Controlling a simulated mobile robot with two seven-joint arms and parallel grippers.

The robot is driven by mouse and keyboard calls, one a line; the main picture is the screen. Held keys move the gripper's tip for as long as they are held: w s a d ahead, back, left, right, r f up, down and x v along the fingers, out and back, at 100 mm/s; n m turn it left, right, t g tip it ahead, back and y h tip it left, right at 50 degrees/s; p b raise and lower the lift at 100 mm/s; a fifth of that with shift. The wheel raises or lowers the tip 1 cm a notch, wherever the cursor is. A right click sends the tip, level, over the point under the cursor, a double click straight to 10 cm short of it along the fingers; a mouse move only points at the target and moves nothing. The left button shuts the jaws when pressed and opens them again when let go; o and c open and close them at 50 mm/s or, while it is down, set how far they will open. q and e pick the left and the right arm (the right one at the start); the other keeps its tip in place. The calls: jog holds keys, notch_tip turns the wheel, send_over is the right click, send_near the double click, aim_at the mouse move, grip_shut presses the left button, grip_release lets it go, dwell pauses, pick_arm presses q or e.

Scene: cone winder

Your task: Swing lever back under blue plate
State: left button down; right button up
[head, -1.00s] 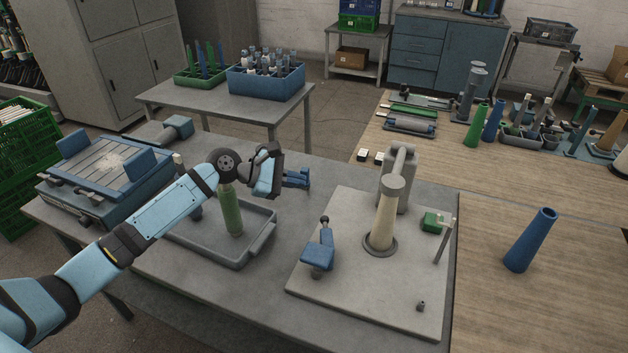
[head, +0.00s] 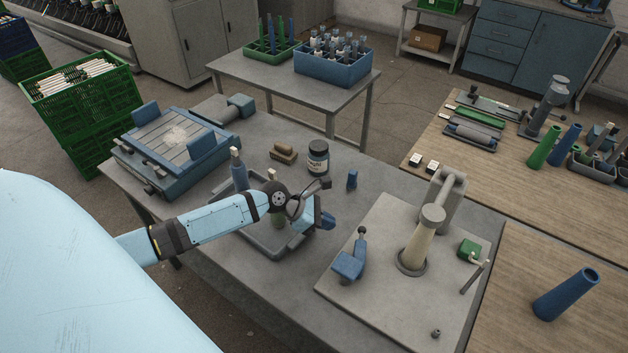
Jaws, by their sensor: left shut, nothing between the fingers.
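The blue plate (head: 348,266) sits at the left side of the grey base plate (head: 400,290), left of the cream cone on its holder (head: 422,240). A thin dark lever with a round knob (head: 361,231) rises beside it, toward its back edge. Whether the lever's lower end lies under the plate cannot be told. My right gripper is out of view.
A dark jar (head: 318,158), a brush (head: 284,152) and a small blue block (head: 352,180) stand behind the tray (head: 266,249). A green block (head: 468,250) and a bent rod (head: 474,274) are at the base's right.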

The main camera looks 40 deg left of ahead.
aim_at(359, 251)
pick_arm(q)
jog(key=w+d, duration=0.1)
jog(key=w+d+f, duration=0.2)
jog(key=d, duration=0.1)
jog(key=shift+w, duration=0.1)
jog(key=shift+w+d+f, duration=0.1)
jog(key=shift+w+d, duration=0.15)
jog(key=shift+d, duration=0.05)
jog(key=shift+w, duration=0.1)
